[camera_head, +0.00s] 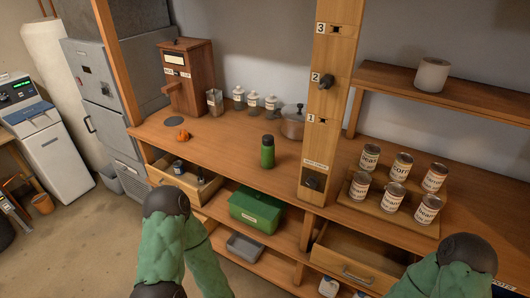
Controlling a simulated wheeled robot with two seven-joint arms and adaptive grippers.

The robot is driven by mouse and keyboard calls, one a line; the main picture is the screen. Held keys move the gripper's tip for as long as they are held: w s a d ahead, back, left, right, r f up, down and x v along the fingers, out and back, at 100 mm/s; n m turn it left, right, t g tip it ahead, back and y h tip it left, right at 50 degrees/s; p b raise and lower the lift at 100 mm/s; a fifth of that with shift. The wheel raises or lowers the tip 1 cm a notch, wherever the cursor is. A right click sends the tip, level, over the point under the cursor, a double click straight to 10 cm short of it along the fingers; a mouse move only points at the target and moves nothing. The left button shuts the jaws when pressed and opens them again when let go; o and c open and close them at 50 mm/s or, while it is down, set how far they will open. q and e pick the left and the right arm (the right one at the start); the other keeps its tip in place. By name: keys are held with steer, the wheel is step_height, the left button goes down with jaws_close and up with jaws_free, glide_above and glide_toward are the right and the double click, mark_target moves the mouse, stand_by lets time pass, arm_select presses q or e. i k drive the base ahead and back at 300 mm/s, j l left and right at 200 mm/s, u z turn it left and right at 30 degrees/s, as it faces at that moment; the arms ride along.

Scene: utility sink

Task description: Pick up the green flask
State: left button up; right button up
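The green flask (267,152) stands upright on the wooden counter, near its front edge and left of the wooden post. It has a dark cap. My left arm comes in at the lower left in a green sleeve, and its gripper is not in the picture. My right arm shows at the lower right, and its gripper is also out of view. Nothing touches the flask, and it is fully visible.
A numbered wooden post (327,95) rises right of the flask. A pot (292,125) stands behind it. Several cans (395,185) sit on a rack at right. An open drawer (190,180) juts out at left. A green box (255,209) is on the shelf below.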

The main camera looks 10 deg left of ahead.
mark_target(267, 144)
steer(key=i+j, duration=0.15)
steer(key=j, duration=0.2)
steer(key=i+j, duration=0.2)
steer(key=j, duration=0.15)
steer(key=i+j, duration=0.15)
steer(key=j, duration=0.2)
steer(key=i+j, duration=0.2)
steer(key=j, duration=0.15)
steer(key=i+j, duration=0.15)
steer(key=j, duration=0.2)
steer(key=i+j, duration=0.2)
steer(key=j, duration=0.15)
steer(key=i+j+z, duration=0.1)
steer(key=j, duration=0.25)
steer(key=i, duration=0.05)
